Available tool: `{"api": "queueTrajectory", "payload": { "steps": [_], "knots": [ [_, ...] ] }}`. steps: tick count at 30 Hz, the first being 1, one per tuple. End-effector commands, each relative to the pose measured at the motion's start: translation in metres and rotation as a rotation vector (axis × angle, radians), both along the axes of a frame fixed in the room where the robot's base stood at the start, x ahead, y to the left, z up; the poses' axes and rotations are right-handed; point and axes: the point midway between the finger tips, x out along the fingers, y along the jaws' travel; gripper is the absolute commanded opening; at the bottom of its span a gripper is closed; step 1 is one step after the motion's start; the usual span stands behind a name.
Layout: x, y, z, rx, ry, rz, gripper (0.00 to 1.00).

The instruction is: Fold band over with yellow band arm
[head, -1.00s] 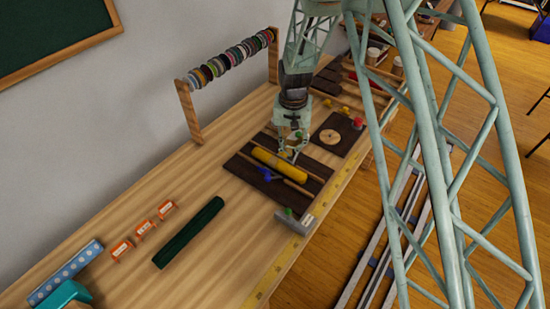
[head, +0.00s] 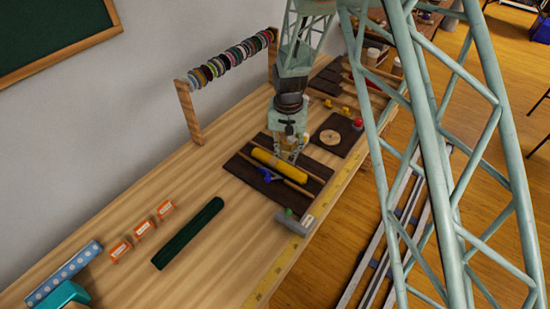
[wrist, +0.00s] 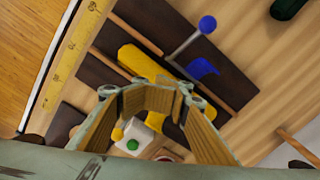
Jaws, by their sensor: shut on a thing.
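The yellow band arm (head: 276,164) is a thick yellow bar lying across a dark slatted board (head: 246,176) on the bench. My gripper (head: 290,158) is low over the board at the bar's right part and is shut on the bar. In the wrist view, my gripper's wood-faced fingers (wrist: 152,88) are around the yellow bar (wrist: 139,62), hiding part of it. A blue piece (head: 267,175) sits on the board beside the bar; it also shows in the wrist view (wrist: 203,67). I cannot make out a separate band.
A grey block with a green knob (head: 293,220) is at the board's near corner. A dark green roll (head: 188,233) and small orange holders (head: 143,230) lie left. A ribbon rack (head: 190,110) stands behind. A yellow ruler (head: 330,200) runs along the bench edge.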

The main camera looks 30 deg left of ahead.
Motion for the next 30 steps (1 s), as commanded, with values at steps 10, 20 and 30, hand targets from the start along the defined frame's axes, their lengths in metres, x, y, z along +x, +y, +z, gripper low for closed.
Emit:
{"api": "queueTrajectory", "payload": {
  "steps": [10,20,30],
  "knots": [
    [0.0,0.0,0.0,0.0,0.0,0.0,0.0],
    [0.0,0.0,0.014,0.0,-0.001,0.0,0.0],
    [0.0,0.0,0.035,0.0,-0.001,0.0,0.0]
  ]
}}
